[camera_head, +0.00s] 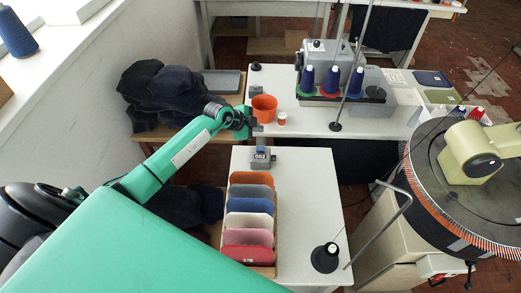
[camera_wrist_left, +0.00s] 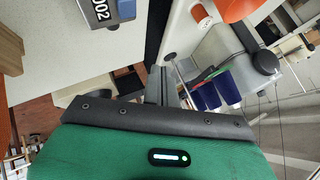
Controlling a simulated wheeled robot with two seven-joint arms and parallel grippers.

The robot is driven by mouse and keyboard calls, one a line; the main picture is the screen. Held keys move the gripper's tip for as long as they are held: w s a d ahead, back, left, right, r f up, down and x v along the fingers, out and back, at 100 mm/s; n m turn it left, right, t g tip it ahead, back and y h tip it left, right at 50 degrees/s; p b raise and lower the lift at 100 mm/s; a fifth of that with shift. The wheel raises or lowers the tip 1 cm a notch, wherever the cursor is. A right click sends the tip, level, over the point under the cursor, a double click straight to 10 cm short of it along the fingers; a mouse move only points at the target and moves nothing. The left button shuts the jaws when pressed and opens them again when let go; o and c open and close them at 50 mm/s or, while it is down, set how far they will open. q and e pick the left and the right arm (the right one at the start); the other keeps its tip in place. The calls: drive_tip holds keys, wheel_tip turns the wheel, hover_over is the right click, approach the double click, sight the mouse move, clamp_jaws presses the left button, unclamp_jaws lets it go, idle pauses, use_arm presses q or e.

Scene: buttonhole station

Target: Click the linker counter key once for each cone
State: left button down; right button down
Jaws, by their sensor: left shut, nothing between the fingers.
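The grey counter (camera_head: 262,158) stands at the back of the near white table, its display reading 002. In the left wrist view the counter (camera_wrist_left: 105,12) shows at the top left, its key not clear there. My left gripper (camera_head: 254,123) is shut and empty, behind and a little left of the counter, apart from it. Its dark fingers also show in the wrist view (camera_wrist_left: 163,86). My right gripper is not in view.
An orange cup (camera_head: 264,108) and a small orange-and-white spool (camera_head: 282,119) stand close to my left gripper. The round linker (camera_head: 470,190) is at right.

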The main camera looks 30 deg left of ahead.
use_arm(q)
drive_tip(key=b, duration=0.5)
hover_over(258, 149)
wheel_tip(258, 149, down, 5)
drive_tip(key=shift+f+b, duration=0.5)
drive_tip(key=shift+f, duration=0.75)
drive_tip(key=shift+f, duration=0.15)
idle(0.6)
drive_tip(key=shift+f, duration=0.25)
drive_tip(key=shift+f, duration=0.6)
idle(0.8)
drive_tip(key=shift+r+p, duration=0.1)
drive_tip(key=shift+p, duration=0.2)
drive_tip(key=shift+r+p, duration=0.85)
drive_tip(key=shift+p, duration=0.25)
